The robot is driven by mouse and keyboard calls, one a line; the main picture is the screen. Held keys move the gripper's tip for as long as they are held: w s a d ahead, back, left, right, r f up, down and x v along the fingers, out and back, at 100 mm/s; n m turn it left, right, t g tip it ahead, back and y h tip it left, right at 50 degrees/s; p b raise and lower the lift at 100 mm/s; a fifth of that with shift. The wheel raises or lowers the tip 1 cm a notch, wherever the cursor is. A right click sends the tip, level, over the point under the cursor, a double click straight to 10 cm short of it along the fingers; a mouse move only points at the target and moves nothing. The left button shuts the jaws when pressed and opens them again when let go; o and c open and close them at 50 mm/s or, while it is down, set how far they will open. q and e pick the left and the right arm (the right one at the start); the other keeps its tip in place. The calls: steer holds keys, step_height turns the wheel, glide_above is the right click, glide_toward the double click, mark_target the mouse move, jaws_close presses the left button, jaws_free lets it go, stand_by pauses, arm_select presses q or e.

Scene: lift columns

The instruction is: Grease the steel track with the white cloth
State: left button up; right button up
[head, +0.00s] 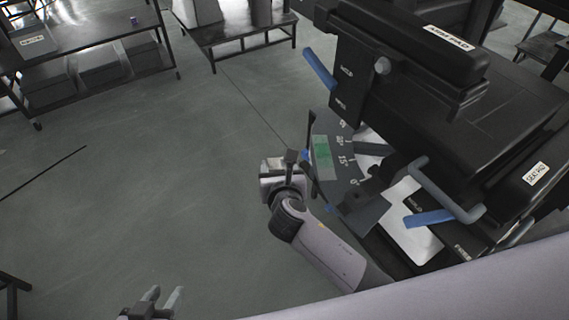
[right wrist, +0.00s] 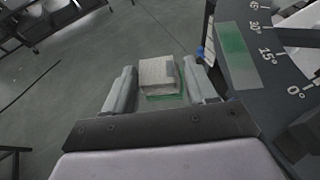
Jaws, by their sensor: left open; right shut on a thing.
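My right gripper (head: 274,172) is beside the black machine's angle-marked plate. In the right wrist view its two fingers stand either side of a folded whitish cloth (right wrist: 157,72) with a green layer under it, and it is shut on this cloth. My left gripper (head: 163,296) is open and empty at the bottom edge of the head view, over the floor. A bright steel surface (head: 413,240) shows low on the machine, partly covered by a blue-ended handle; I cannot tell if it is the steel track.
The black machine (head: 440,110) fills the right side, with a blue lever (head: 320,68) jutting left. Its dark angle plate (right wrist: 262,75) bears a green patch and lies right of my right gripper. A shelf rack (head: 95,45) and low table (head: 240,38) stand behind. The left floor is mostly clear.

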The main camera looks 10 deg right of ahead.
steer(key=shift+s+d+f, duration=0.3)
steer(key=shift+d+f, duration=0.3)
steer(key=shift+d, duration=1.6)
steer(key=shift+s+d+f, duration=0.35)
steer(key=shift+d+f, duration=0.25)
steer(key=shift+d, duration=1.65)
steer(key=shift+s+d+f, duration=0.3)
steer(key=shift+d+f, duration=0.3)
steer(key=shift+d, duration=1.6)
steer(key=shift+f+b, duration=0.7)
steer(key=shift+b, duration=0.05)
steer(key=shift+w, duration=0.1)
steer(key=shift+w+d, duration=0.15)
steer(key=shift+w, duration=0.7)
steer(key=shift+w+d, duration=0.1)
steer(key=shift+w, duration=0.75)
steer(key=shift+w+d+f, duration=0.1)
steer(key=shift+w+d, duration=0.1)
steer(key=shift+w, duration=1.1)
steer(key=shift+c, duration=0.2)
steer(key=shift+w+d, duration=0.2)
steer(key=shift+w, duration=1.2)
steer(key=shift+w+d+b, duration=0.15)
steer(key=shift+w+b, duration=0.1)
steer(key=shift+w, duration=0.65)
steer(key=shift+w+d+b, duration=0.1)
steer(key=shift+w+b, duration=0.15)
steer(key=shift+w, duration=0.65)
